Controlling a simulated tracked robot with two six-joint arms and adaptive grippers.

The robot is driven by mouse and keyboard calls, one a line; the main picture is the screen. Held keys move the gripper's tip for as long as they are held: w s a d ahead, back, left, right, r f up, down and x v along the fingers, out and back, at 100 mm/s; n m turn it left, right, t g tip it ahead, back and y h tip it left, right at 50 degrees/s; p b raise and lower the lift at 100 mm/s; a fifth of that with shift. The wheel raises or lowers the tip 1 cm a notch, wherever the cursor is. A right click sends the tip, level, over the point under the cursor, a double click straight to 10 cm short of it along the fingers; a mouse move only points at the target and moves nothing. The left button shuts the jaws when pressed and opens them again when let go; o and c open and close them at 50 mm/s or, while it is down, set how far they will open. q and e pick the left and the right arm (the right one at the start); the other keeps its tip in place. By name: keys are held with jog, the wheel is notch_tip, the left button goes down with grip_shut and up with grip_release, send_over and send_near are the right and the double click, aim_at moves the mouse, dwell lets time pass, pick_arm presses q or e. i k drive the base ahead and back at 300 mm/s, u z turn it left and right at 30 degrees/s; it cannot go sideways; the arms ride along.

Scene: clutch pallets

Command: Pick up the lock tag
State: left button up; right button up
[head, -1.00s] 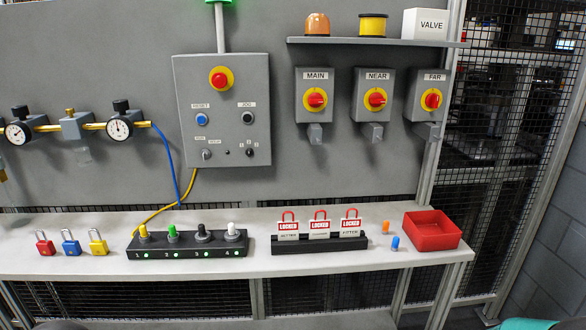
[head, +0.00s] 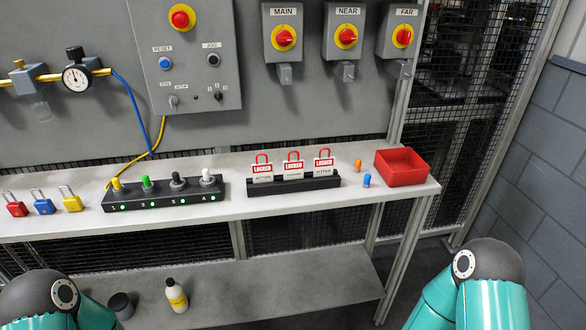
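Three lock tags stand in a black rack (head: 293,184) on the bench: a left tag (head: 263,173), a middle tag (head: 293,168) and a right tag (head: 324,166). Each is white with a red "LOCKED" band and a red hoop on top. The small lettering below the bands is too blurred to read surely. Teal and grey parts of my two arms show at the bottom left and bottom right corners, below and apart from the bench. Neither gripper is in view.
The bench (head: 230,211) also holds red, blue and yellow padlocks (head: 71,199), a black block with several coloured knobs (head: 165,195), orange and blue plugs (head: 366,180), and a red bin (head: 401,166). A lower shelf carries a bottle (head: 176,296). Switch boxes hang above.

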aim_at(293, 170)
jog(key=z, duration=0.05)
jog(key=k, duration=0.55)
jog(key=u, duration=0.35)
jog(key=i, duration=1.35)
jog(key=z, duration=0.2)
